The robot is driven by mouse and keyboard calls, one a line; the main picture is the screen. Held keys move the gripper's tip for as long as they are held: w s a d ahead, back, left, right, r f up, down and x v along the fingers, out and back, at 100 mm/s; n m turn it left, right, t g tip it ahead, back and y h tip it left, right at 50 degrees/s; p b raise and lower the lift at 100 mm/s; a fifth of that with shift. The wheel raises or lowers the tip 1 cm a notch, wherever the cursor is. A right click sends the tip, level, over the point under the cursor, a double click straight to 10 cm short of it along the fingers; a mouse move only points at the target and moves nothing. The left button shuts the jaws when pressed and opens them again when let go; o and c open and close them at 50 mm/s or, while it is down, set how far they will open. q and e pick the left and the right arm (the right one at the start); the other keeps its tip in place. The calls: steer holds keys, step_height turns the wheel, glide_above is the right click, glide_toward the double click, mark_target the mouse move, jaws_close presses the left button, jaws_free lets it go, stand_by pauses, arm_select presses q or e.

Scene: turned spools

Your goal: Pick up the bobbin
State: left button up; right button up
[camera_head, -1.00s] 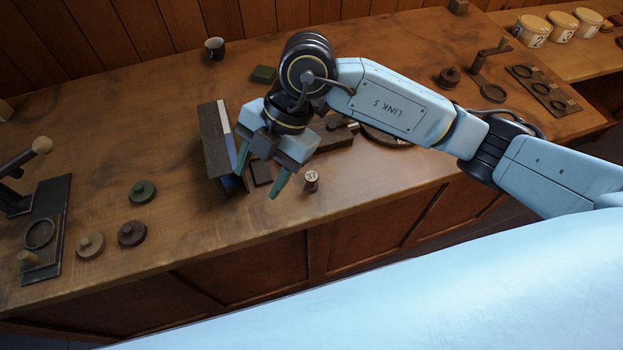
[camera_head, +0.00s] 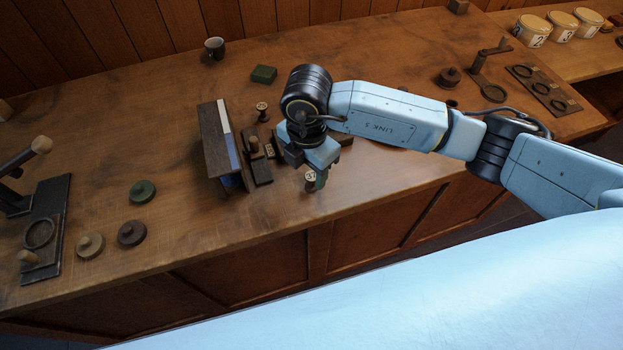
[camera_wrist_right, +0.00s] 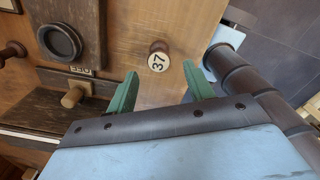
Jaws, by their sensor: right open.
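The bobbin (camera_head: 310,183), a small turned wooden spool with a pale top marked 37, stands near the bench's front edge, partly covered by my right gripper in the head view. In the right wrist view the bobbin (camera_wrist_right: 158,57) stands just beyond the fingertips, roughly in line with the gap between them. My right gripper (camera_wrist_right: 161,77) is open and empty, its two green fingers apart. In the head view the right gripper (camera_head: 318,174) is right at the bobbin; contact cannot be told. My left gripper is not in view.
A similar spool (camera_head: 262,108) stands farther back, beside a dark upright rack (camera_head: 213,150). A dark block with a wooden peg (camera_wrist_right: 75,96) lies left of my fingers. Several round knobbed lids (camera_head: 131,233) lie at left. The bench between lids and rack is clear.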

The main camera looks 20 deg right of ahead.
mark_target(311, 176)
steer(key=f, duration=0.4)
steer(key=shift+w+d+f, duration=0.15)
steer(key=shift+d+f, duration=0.1)
steer(key=shift+d, duration=0.05)
steer(key=shift+c, duration=0.2)
steer(key=c, duration=1)
